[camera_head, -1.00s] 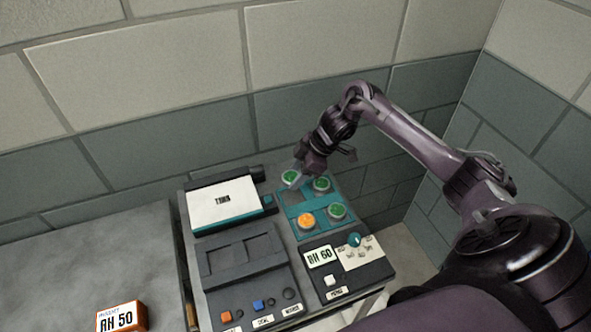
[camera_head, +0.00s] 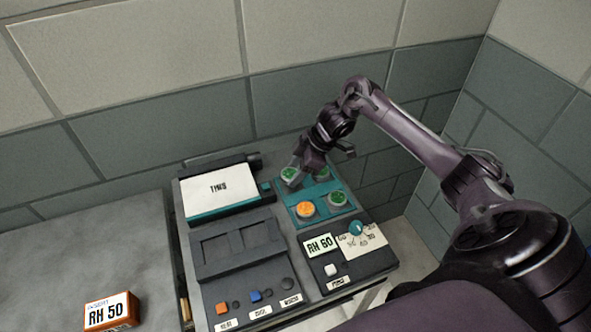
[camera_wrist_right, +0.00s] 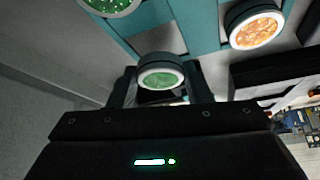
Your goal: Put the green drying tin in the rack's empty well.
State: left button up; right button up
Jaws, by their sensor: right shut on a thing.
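My left gripper is out of view.
Left of the rack stand a white-topped box (camera_head: 219,194) and a dark panel with buttons (camera_head: 240,252). An RH 60 dial unit (camera_head: 345,254) lies in front of the rack. An orange RH 50 box (camera_head: 112,311) is on the grey table (camera_head: 75,260). A wall rises close behind.

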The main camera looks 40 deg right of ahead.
jog(key=shift+d+p, duration=0.15)
jog(key=shift+p, duration=0.3)
jog(key=shift+s, duration=0.1)
jog(key=shift+f+b, duration=0.1)
jog(key=shift+b, duration=0.3)
jog(key=shift+f+b, duration=0.45)
jog(key=shift+f, duration=0.6)
jog(key=o, duration=1.1)
jog(key=shift+c, duration=0.2)
